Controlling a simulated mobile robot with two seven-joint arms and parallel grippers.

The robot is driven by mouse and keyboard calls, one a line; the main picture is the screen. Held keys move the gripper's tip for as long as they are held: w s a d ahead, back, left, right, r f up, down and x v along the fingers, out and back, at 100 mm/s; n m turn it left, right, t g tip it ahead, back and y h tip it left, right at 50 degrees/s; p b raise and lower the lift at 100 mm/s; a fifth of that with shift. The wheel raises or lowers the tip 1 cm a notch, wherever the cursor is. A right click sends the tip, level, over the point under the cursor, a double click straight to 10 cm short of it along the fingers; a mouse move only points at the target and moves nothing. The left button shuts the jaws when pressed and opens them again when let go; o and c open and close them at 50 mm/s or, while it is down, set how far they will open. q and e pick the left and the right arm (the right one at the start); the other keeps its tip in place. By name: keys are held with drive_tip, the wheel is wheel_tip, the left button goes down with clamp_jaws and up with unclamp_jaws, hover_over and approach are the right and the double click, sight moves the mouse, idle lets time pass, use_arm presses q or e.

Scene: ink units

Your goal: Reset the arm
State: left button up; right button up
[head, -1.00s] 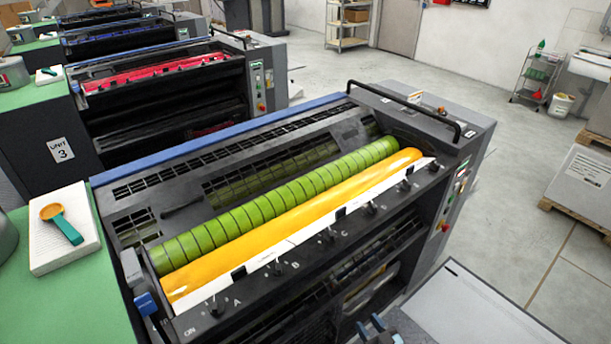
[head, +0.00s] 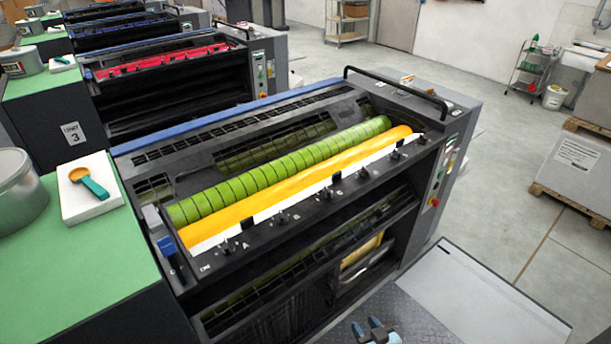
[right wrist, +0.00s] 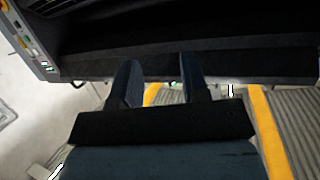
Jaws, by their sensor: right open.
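My right gripper (head: 375,331) shows at the bottom edge of the head view, low in front of the printing unit (head: 300,255). Its two blue fingers are apart with nothing between them. In the right wrist view the fingers of my right gripper (right wrist: 160,82) stand apart and empty, with the dark machine body (right wrist: 200,35) beyond. The unit holds a green segmented roller (head: 285,172) and a yellow ink roller (head: 310,185). My left gripper is not in view.
On the green counter (head: 85,265) at left are a white block (head: 75,205) with a teal-handled scoop (head: 88,180) and a metal can (head: 22,195). A grey platform (head: 485,300) lies at lower right. Pallet stacks (head: 577,170) stand at right; the floor between is clear.

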drive_tip(key=s+d+r+m+g+h, duration=0.1)
drive_tip(key=s+d+r+g+h, duration=0.3)
drive_tip(key=s+r, duration=0.8)
drive_tip(key=s+d+r+m+g+h, duration=0.1)
drive_tip(key=s+d+r+g, duration=0.55)
drive_tip(key=s+r, duration=0.5)
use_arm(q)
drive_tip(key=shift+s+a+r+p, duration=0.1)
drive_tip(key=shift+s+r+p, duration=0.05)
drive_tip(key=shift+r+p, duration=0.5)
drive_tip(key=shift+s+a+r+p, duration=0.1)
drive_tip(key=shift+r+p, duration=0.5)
use_arm(e)
drive_tip(key=w+a+f+t+y, duration=0.1)
drive_tip(key=w+a+f+t, duration=0.1)
drive_tip(key=f, duration=0.4)
drive_tip(key=w+a+f+t+y, duration=0.1)
drive_tip(key=w+a+f+t, duration=0.1)
drive_tip(key=a+f+t, duration=0.2)
wheel_tip(320, 180, down, 3)
drive_tip(key=shift+w+a+f+n+t+y, duration=0.15)
drive_tip(key=shift+w+a+n+t+y, duration=0.2)
drive_tip(key=shift+t, duration=0.6)
